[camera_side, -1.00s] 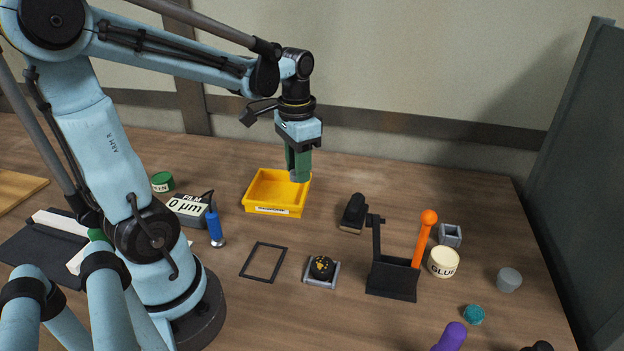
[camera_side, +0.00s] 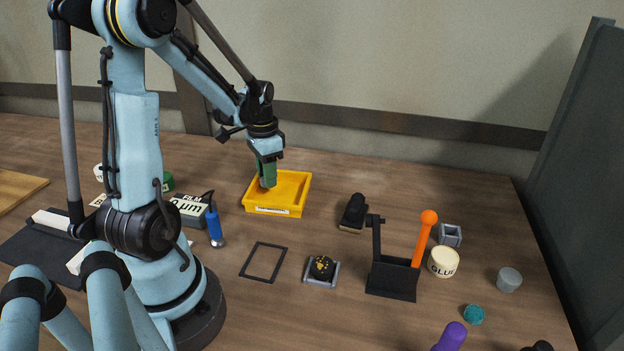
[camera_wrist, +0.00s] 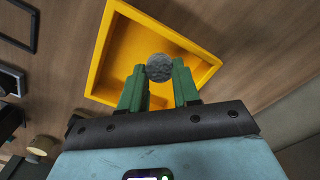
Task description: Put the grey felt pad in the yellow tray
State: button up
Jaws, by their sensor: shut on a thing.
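The grey felt pad (camera_wrist: 159,67) shows as a round, rough grey piece between the fingertips in the wrist view; it is mostly hidden in the side view. My gripper (camera_wrist: 159,75) has green fingers and is shut on the pad. In the side view my gripper (camera_side: 268,185) is low over the left part of the yellow tray (camera_side: 278,210), with its fingertips inside the rim's outline. The tray's floor and walls (camera_wrist: 102,55) lie behind the pad in the wrist view. I cannot tell whether the pad touches the tray floor.
Bare table lies between the tray and these things.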

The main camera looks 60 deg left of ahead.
jog(key=shift+f, duration=1.4)
jog(key=shift+f, duration=0.15)
jog(key=o, duration=0.7)
notch_tip(320, 180, up, 12)
jog(key=d+t, duration=0.2)
jog(key=d, duration=0.5)
jog(key=w+d+r+t, duration=0.1)
jog(key=d+t, duration=0.1)
jog(key=d, duration=0.6)
jog(key=w+d+t, duration=0.1)
jog(key=d+t, duration=0.2)
jog(key=d, duration=0.5)
jog(key=shift+w+r, duration=0.1)
jog(key=shift+r, duration=0.05)
